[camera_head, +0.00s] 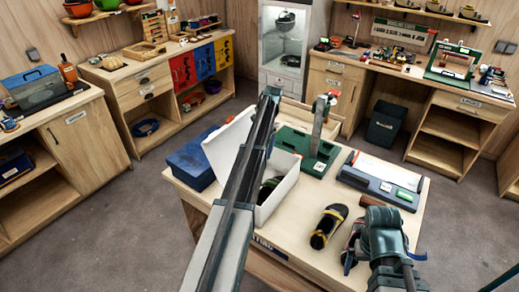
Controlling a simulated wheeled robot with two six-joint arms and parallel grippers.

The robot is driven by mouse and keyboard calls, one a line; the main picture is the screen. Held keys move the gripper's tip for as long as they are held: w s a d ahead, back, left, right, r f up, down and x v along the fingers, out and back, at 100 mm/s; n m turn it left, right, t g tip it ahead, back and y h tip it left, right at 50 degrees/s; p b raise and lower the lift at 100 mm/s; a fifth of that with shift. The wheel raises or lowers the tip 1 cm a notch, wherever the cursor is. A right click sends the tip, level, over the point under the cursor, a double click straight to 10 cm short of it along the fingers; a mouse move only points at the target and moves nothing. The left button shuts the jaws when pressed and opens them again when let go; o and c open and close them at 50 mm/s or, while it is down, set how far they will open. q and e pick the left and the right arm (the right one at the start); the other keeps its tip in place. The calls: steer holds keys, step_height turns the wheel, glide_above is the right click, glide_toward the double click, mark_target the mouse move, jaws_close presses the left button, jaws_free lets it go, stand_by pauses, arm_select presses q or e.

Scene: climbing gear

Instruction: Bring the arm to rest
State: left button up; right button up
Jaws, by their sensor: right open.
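My right gripper (379,222) is at the front right edge of the table (300,240), seen from behind and above. It is open; its fingertips are mostly hidden by its own body. A blue and red item (351,246) shows beside it on the left, and I cannot tell if they touch. My long grey arm part (240,190) crosses the picture middle and hides part of an open white box (283,190). I cannot make out the left gripper's jaws.
On the table are a dark climbing shoe (329,226), a green stand (312,148), a grey and white case (380,180) and a blue box (193,160). A brown handle (379,202) lies close to my right gripper. Benches line the walls; grey floor (130,225) is clear at left.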

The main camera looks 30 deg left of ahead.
arm_select(q)
steer(key=shift+f, duration=0.1)
steer(key=b+x, duration=1.1)
steer(key=x, duration=0.1)
steer(key=shift+f+b, duration=0.2)
steer(key=shift+b, duration=0.1)
steer(key=shift+w+f+b, duration=0.1)
steer(key=shift+f+b, duration=0.25)
steer(key=shift+r, duration=0.25)
